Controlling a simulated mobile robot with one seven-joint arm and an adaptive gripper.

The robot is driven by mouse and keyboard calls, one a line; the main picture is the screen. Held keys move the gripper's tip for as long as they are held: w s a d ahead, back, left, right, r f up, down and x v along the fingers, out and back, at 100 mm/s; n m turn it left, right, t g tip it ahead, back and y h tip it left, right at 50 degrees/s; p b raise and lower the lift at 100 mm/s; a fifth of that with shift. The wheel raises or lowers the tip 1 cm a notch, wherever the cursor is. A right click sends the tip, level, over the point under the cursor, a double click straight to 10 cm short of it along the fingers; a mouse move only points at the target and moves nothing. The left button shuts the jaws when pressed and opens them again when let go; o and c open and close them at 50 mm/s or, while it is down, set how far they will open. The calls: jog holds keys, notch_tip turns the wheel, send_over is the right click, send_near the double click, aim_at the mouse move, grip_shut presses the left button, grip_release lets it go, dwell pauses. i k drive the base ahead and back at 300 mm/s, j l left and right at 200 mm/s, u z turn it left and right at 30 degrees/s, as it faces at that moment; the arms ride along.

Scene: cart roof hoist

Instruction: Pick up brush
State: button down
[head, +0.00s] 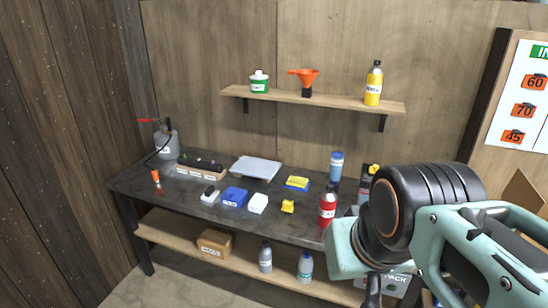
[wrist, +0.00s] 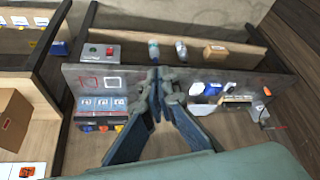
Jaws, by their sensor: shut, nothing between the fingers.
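I cannot make out a brush for certain. A slim orange-and-white item (head: 156,179) stands at the left end of the dark workbench (head: 185,208); it also shows in the wrist view (wrist: 267,91). A wooden tray (head: 203,174) at the bench's back left holds small dark items too small to identify. My gripper (wrist: 158,76) is shut and empty in the wrist view, with its fingers together over the bench. In the head view my arm fills the lower right and hides the bench's right end; the fingertips are not clear there.
A grey canister (head: 167,144) with a hose stands at the back left corner. A blue box (head: 235,196), white box (head: 258,203), yellow sponge (head: 298,183) and red bottle (head: 327,208) occupy the bench. A shelf (head: 310,100) hangs above. The lower shelf holds a cardboard box (head: 215,242) and bottles.

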aim_at(287, 208)
jog(key=i+l, duration=0.1)
jog(key=i, duration=0.3)
jog(key=i+l, duration=0.1)
jog(key=i, duration=0.3)
jog(key=i+l+z, duration=0.3)
jog(key=i, duration=0.15)
jog(key=i+j+u, duration=0.2)
